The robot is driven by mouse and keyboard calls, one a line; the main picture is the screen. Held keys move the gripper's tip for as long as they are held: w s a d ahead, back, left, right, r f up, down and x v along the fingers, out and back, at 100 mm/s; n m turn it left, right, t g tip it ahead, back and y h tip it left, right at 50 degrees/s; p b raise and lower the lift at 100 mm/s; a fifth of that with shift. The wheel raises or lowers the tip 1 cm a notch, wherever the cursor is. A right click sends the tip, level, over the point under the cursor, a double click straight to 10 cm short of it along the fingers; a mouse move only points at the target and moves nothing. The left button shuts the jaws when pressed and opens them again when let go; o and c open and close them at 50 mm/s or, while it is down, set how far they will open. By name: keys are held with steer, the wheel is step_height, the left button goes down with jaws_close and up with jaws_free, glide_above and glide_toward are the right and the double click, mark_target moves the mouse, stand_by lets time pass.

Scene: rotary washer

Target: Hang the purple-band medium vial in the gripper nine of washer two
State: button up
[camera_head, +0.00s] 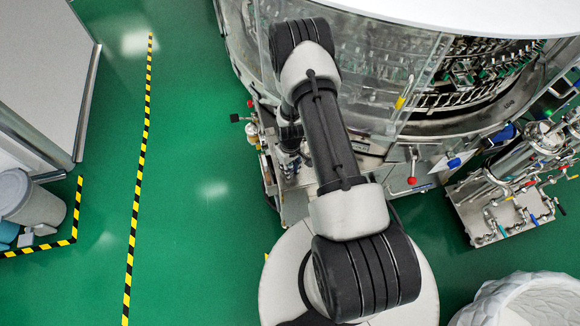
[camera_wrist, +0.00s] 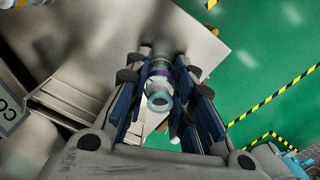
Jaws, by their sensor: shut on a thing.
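In the wrist view my gripper (camera_wrist: 165,98) is shut on a clear glass vial with a purple band (camera_wrist: 158,73). The vial's round open mouth (camera_wrist: 159,101) faces the camera, and its sides are between the dark finger pads. In the head view my arm covers the middle of the picture, and the gripper and vial are hidden there. The rotary washer (camera_head: 400,60) is a large round machine with a clear curved wall. Rows of metal grippers (camera_head: 480,62) show inside its opening at the right. I cannot read any gripper number or washer number.
A metal pipe-and-valve stand (camera_head: 505,200) is right of the washer. A red-handled valve (camera_head: 411,180) sticks out at the washer's front. A grey cabinet (camera_head: 45,70) and a bin (camera_head: 30,205) stand at the left. Green floor with a striped line (camera_head: 140,160) is clear between.

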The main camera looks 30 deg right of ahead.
steer(key=o, duration=0.8)
steer(key=shift+f, duration=0.1)
step_height(320, 180, up, 12)
steer(key=p, duration=0.4)
steer(key=s+a+r+t, duration=0.1)
steer(key=a+r, duration=0.2)
steer(key=r, duration=1.2)
steer(key=a+r+t, duration=0.1)
steer(key=a+r, duration=0.2)
steer(key=r, duration=1.2)
steer(key=s+a+r+t, duration=0.1)
steer(key=s+a+r, duration=0.2)
steer(key=s+r, duration=0.4)
steer(key=s+a+r+m+t, duration=0.1)
steer(key=s+a+r, duration=0.2)
steer(key=s+r, duration=0.3)
steer(key=s, duration=0.5)
steer(key=shift+s+a+r+t, duration=0.25)
steer(key=shift+s+r+t, duration=0.05)
steer(key=shift+s+r, duration=0.05)
